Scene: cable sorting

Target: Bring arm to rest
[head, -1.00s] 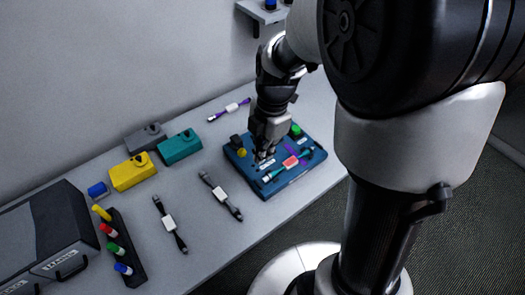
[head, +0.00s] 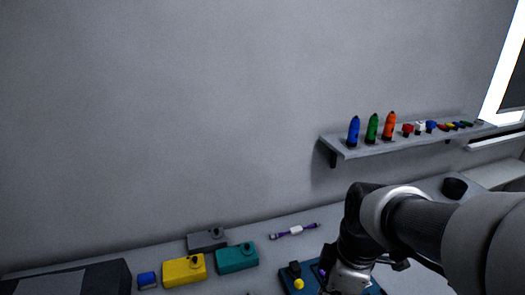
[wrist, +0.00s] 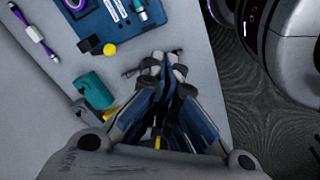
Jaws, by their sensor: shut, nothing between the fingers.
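My gripper (wrist: 165,68) is shut and empty in the wrist view, its fingertips together above the grey table. In the head view my wrist and the upper part of the gripper show at the bottom edge, in front of the blue board (head: 291,283); the fingertips are cut off there. The blue board also shows in the wrist view (wrist: 88,30), left of and beyond the fingertips, with a yellow knob (wrist: 109,49) at its edge. A purple cable with a white label (head: 296,230) lies on the table behind the board.
Grey (head: 207,241), yellow (head: 183,271) and teal (head: 237,259) boxes stand along the wall side, with a blue cap-like piece (head: 147,281) and a dark case (head: 70,280) to the left. A wall shelf (head: 350,152) holds several coloured bottles and small items near my arm.

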